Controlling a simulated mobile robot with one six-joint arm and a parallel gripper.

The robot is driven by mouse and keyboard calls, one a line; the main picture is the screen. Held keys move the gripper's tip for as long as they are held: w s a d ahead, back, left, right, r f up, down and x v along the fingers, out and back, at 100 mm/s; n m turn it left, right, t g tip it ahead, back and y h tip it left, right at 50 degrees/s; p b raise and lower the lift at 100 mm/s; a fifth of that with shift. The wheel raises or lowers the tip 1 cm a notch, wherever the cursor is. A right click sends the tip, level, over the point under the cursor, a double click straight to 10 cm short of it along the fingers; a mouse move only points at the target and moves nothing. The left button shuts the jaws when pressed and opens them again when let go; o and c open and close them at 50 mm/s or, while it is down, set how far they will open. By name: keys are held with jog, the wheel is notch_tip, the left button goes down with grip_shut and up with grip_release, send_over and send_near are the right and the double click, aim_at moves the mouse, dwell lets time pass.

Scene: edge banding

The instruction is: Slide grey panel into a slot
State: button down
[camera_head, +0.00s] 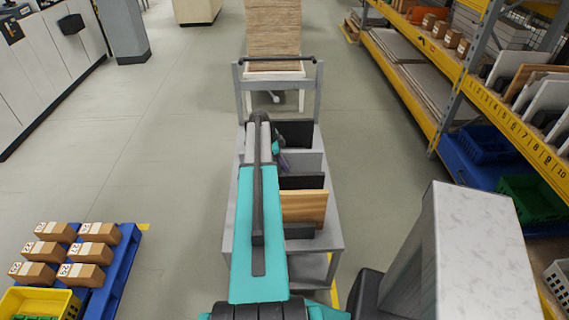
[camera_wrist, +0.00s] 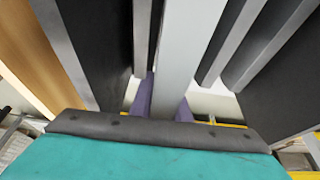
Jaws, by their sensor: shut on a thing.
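The grey panel (camera_head: 308,163) stands upright at the grey cart, between a black panel behind it and a dark panel in front. In the wrist view the light grey panel (camera_wrist: 179,45) runs between the two purple fingers of my gripper (camera_wrist: 164,103). The fingers are shut on its edge. In the head view my gripper (camera_head: 283,160) is at the panel's left edge, partly hidden by my arm. The panel's lower edge and the slot under it are hidden, so I cannot tell how deep it sits.
The cart (camera_head: 334,236) also holds a black panel (camera_head: 296,133), a dark panel (camera_head: 302,182) and a wooden panel (camera_head: 304,207), all close together. Yellow shelving (camera_head: 414,97) stands right. A blue pallet (camera_head: 116,262) with boxes lies left. Floor left of the cart is clear.

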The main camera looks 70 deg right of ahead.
jog(key=shift+f+b, duration=0.5)
jog(key=shift+f, duration=0.3)
jog(key=c, duration=1.6)
grip_release()
jog(key=shift+f, duration=0.1)
jog(key=shift+b+v, duration=1.8)
jog(key=shift+v, duration=5.1)
